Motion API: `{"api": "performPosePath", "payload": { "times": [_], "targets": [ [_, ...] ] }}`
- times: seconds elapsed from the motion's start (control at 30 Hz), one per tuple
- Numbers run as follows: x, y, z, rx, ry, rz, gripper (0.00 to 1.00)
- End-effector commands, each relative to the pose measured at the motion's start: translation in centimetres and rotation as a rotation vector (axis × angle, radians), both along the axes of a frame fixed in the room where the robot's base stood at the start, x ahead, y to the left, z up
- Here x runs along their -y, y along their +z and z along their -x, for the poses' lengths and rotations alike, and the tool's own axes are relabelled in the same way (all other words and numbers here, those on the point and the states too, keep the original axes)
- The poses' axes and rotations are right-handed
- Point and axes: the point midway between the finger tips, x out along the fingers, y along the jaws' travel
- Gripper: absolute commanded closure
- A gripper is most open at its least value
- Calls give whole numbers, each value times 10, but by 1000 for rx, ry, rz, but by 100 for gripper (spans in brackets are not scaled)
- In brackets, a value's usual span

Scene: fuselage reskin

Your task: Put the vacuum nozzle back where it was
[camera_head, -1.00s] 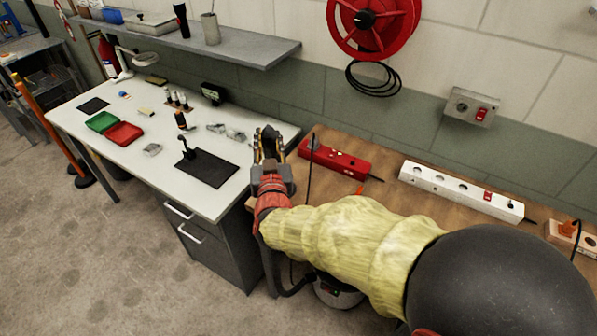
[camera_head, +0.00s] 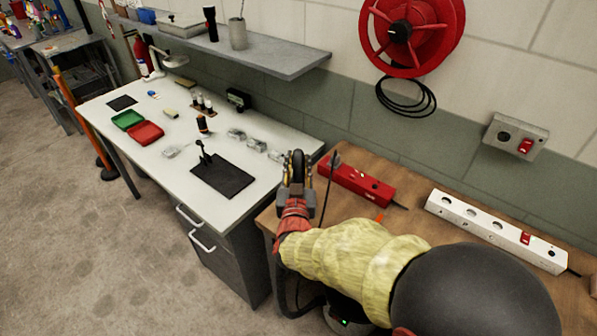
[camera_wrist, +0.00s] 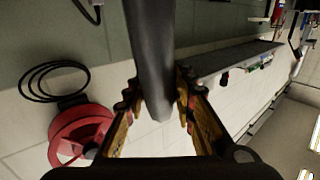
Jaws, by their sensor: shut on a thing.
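The vacuum nozzle (camera_head: 298,163) is a dark grey-black tube held upright between the fingers of my gripper (camera_head: 297,168). My gripper is shut on it above the gap between the white table and the wooden bench. In the wrist view the nozzle (camera_wrist: 150,50) runs from the top edge down between the fingertips (camera_wrist: 155,100). The vacuum (camera_head: 344,318), a rounded body with a green light, is at the bottom edge, mostly hidden by my arm. A dark hose (camera_head: 287,298) bends beside it under the bench.
The white table (camera_head: 215,200) holds a black mat (camera_head: 230,180) with a small black stand, red and green trays, and clear pieces. The wooden bench (camera_head: 300,212) carries a red power strip (camera_head: 355,182) and a white one (camera_head: 490,230). A shelf (camera_head: 285,62) overhangs the table.

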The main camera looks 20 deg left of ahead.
Motion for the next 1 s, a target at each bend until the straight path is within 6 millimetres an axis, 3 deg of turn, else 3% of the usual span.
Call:
{"api": "performPosePath", "payload": {
  "times": [0.1,0.5,0.53,0.83,1.0],
  "targets": [
    [0,-19,0,-1,0,0,100],
    [0,-22,0,0,0,-1,100],
    [0,-22,0,-1,0,0,73],
    [0,-21,0,-1,0,0,56],
    [0,-21,0,-1,0,0,56]
  ]
}}
